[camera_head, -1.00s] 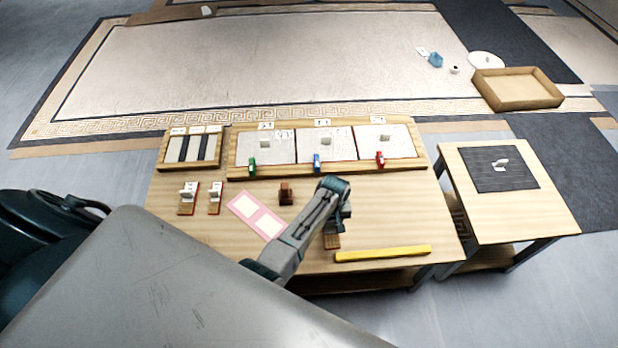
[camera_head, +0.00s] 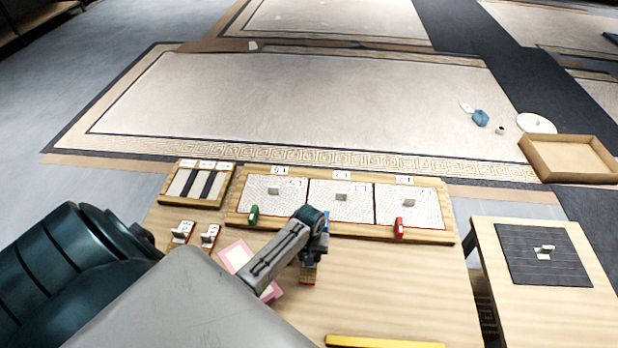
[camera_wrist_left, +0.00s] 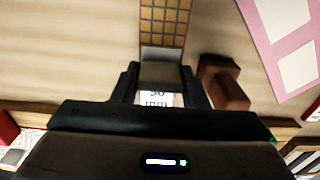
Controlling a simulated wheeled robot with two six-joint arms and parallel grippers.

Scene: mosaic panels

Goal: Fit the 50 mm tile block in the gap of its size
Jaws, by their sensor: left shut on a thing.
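The 50 mm tile block shows in the left wrist view (camera_wrist_left: 162,25) as an orange grid of small tiles with a white label. In the head view the tile block (camera_head: 308,271) hangs below my left gripper (camera_head: 312,248). In the left wrist view my left gripper (camera_wrist_left: 160,78) is shut on the block's grey grip. A small wooden frame (camera_head: 228,193) at the back left holds light and dark strips with white labels above; which gap is 50 mm is too small to read. My right gripper is not in view.
Two other labelled tile blocks (camera_head: 208,237) stand at the left. A brown block (camera_wrist_left: 222,85) stands beside my gripper. A wooden panel (camera_head: 340,233) spans the back; a yellow bar (camera_head: 385,342) lies in front.

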